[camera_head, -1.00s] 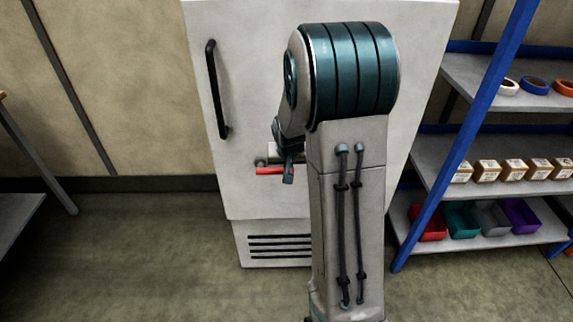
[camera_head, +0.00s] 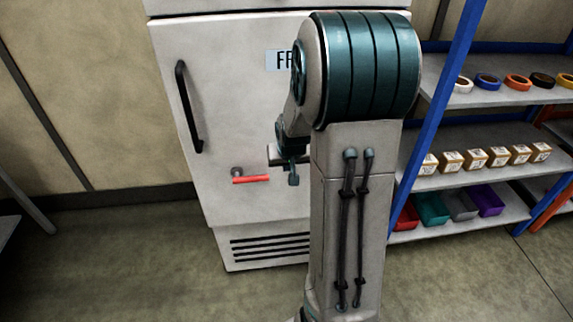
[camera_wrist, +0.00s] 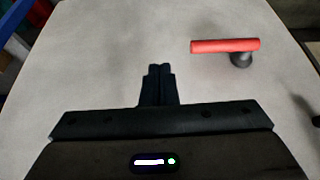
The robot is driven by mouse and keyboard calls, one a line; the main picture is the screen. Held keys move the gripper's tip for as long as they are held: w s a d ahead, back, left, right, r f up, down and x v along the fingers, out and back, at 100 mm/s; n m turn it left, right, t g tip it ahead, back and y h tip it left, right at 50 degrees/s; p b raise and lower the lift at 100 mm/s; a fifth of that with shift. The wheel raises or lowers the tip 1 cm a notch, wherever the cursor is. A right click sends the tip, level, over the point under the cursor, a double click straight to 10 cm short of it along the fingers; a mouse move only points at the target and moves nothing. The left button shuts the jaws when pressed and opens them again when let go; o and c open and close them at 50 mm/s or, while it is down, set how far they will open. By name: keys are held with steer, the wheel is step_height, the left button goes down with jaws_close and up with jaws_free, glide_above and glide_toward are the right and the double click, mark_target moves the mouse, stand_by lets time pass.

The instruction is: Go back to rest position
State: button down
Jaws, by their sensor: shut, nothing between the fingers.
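My gripper (camera_wrist: 159,72) shows at the middle of the wrist view with its dark fingers together and nothing between them. In the head view, my gripper (camera_head: 293,178) is mostly hidden behind my arm, in front of the white cabinet door. A red lever handle (camera_wrist: 225,46) on a dark round mount is to the right of my fingers in the wrist view, apart from them. The same red handle (camera_head: 251,179) shows left of my gripper in the head view and lies about level.
The white cabinet (camera_head: 215,100) has a black vertical handle (camera_head: 188,107) and a partly hidden label. A blue-framed shelf (camera_head: 470,100) at right holds tape rolls, small boxes (camera_head: 475,158) and coloured bins (camera_head: 432,208). The floor (camera_head: 120,265) at left is clear.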

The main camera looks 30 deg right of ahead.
steer(key=shift+a, duration=0.1)
stand_by(0.3)
steer(key=s+a+r+n+g, duration=0.1)
steer(key=s+a+r, duration=0.5)
steer(key=s, duration=0.4)
steer(key=s+a+r+n+g+y+p, duration=0.1)
steer(key=s+a+r+n, duration=0.1)
steer(key=s+a+r, duration=0.4)
steer(key=s+a, duration=0.3)
steer(key=s, duration=0.1)
steer(key=shift+s+a+n+y, duration=0.3)
steer(key=shift+s, duration=0.05)
